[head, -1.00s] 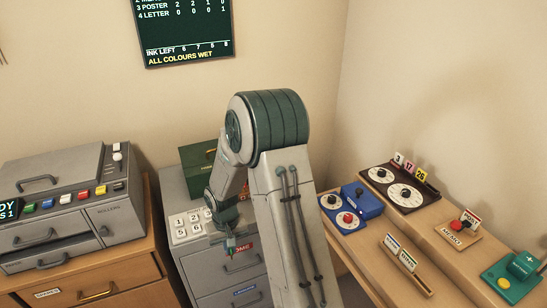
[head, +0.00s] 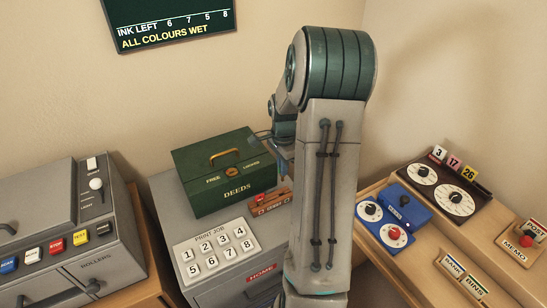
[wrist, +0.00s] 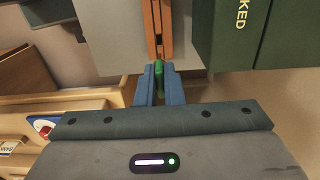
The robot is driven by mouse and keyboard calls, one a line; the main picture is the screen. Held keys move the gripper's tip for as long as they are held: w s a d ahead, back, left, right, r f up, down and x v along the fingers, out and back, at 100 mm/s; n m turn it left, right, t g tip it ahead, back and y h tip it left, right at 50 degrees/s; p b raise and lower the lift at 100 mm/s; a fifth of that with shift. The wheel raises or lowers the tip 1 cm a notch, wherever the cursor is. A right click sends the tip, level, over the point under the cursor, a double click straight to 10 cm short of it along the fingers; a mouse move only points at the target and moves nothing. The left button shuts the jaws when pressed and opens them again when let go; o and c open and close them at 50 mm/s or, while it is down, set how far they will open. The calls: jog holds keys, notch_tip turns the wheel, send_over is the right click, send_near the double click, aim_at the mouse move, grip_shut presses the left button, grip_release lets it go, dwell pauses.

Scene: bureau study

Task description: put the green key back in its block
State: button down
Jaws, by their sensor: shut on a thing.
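My gripper (wrist: 159,85) is shut on the green key (wrist: 158,67), which shows between the two blue-grey fingers in the wrist view. The key's tip is at the near end of the orange-brown block (wrist: 166,22); I cannot tell whether it touches or enters it. In the head view the block (head: 272,205) lies on the grey cabinet, right of the green box, with a red key (head: 261,199) at its left part.
The green DEEDS box (head: 222,178) stands close beside the block. A white number keypad (head: 216,250) lies in front on the grey cabinet (head: 163,205). To the right, a wooden desk holds a blue dial device (head: 393,213) and a dark dial board (head: 446,190).

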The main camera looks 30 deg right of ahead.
aim_at(282, 178)
jog(key=shift+s+a+f+b, duration=0.1)
jog(key=shift+f+b, duration=0.4)
jog(key=shift+f, duration=0.2)
jog(key=shift+f+b, duration=1.1)
jog(key=shift+f, duration=0.65)
jog(key=shift+f+b, duration=0.8)
jog(key=shift+f, duration=0.05)
jog(key=shift+a+f+b, duration=0.1)
jog(key=shift+f+b, duration=0.6)
jog(key=shift+f, duration=0.2)
jog(key=c, duration=1.5)
grip_release()
jog(key=shift+r, duration=0.1)
notch_tip(282, 178, up, 14)
jog(key=shift+f+p, duration=0.15)
jog(key=shift+p, duration=0.15)
